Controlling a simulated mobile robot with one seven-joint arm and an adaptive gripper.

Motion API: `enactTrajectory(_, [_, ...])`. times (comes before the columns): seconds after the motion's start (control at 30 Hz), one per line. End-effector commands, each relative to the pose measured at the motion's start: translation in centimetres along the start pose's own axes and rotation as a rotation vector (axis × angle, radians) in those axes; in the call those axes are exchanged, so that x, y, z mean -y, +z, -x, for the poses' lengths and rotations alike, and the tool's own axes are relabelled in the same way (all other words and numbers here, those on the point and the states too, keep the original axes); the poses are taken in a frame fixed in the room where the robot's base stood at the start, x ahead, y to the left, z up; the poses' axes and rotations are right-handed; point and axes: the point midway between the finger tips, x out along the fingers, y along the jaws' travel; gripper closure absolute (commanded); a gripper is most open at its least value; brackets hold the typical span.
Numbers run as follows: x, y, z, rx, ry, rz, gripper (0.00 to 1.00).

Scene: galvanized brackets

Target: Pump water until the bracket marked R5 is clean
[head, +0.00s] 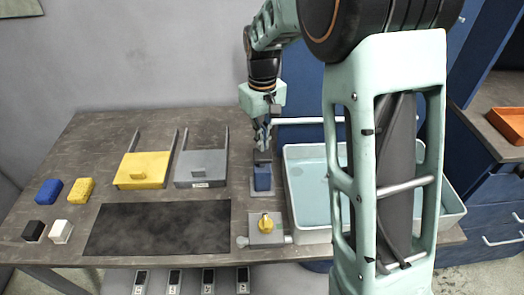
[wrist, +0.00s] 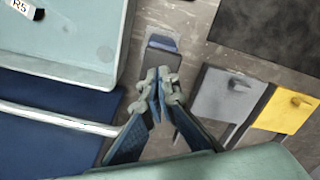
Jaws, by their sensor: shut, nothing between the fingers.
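My gripper (head: 263,140) points down with its fingers together and nothing between them. It is just above a blue block-shaped part (head: 262,177) on a grey base, left of the basin. The wrist view shows the closed fingertips (wrist: 158,80) close to this blue part (wrist: 163,42); I cannot tell if they touch. The basin (head: 305,236) is pale with bluish water-like contents. In the wrist view, a white tag reading R5 (wrist: 22,8) lies over the basin (wrist: 60,68) at the top left corner. The bracket it marks is mostly cut off, so its cleanness cannot be judged.
A yellow knob (head: 266,224) stands on a grey plate near the front. Small blocks are at far left. My arm hides part of the basin.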

Motion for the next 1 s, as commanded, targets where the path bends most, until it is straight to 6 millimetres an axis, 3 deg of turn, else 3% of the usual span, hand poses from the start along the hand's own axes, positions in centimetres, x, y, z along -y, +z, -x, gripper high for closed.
enactTrajectory(0.53, [0.0, 0.0, 5.6, -0.001, 0.0, 0.0, 1.0])
enactTrajectory(1.0, [0.0, 0.0, 5.7, -0.001, 0.0, 0.0, 1.0])
